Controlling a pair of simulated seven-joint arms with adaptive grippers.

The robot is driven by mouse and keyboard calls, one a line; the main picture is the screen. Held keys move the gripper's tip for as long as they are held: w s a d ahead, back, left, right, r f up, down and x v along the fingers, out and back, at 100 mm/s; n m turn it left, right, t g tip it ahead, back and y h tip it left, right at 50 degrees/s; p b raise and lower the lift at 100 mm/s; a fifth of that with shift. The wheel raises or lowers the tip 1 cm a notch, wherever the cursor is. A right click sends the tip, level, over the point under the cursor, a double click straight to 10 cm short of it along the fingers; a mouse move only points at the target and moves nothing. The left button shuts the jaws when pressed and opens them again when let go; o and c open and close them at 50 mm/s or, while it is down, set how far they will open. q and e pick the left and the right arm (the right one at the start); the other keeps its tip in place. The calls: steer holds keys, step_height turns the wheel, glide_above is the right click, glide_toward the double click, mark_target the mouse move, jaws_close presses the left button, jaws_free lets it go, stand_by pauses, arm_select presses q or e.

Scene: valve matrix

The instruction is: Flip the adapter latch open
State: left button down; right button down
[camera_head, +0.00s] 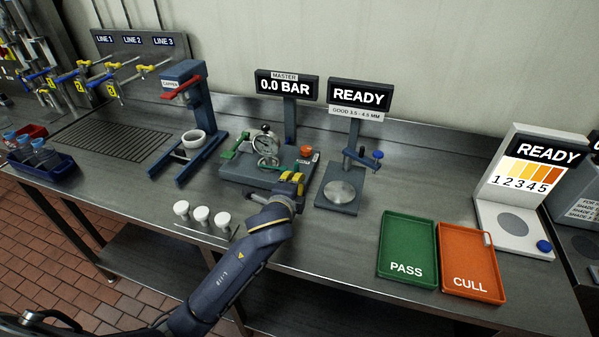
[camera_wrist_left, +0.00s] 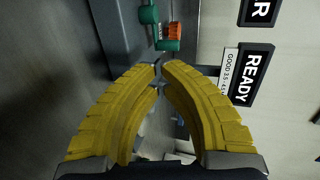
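The pressure station (camera_head: 240,172) sits on the bench below the "0.0 BAR" sign, with a round clear-faced part (camera_head: 266,148) in its middle. A green lever-like part (camera_head: 232,151) is on its left and an orange knob (camera_head: 306,150) on its right. I cannot tell which part is the adapter latch. My left gripper (camera_head: 291,180) hovers at the station's front right edge. In the left wrist view, its yellow fingertips (camera_wrist_left: 160,67) meet with nothing visible between them. Beyond the tips are a green part (camera_wrist_left: 150,15) and an orange part (camera_wrist_left: 173,31). My right gripper is not in view.
A gauge stand (camera_head: 339,192) is close on the right of the gripper. A green PASS tray (camera_head: 407,238) and an orange CULL tray (camera_head: 468,246) lie further right. A blue capper frame (camera_head: 190,95) stands left of the station.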

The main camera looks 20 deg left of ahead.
arm_select(q)
steer(key=shift+w+f, duration=0.1)
steer(key=shift+w, duration=2.15)
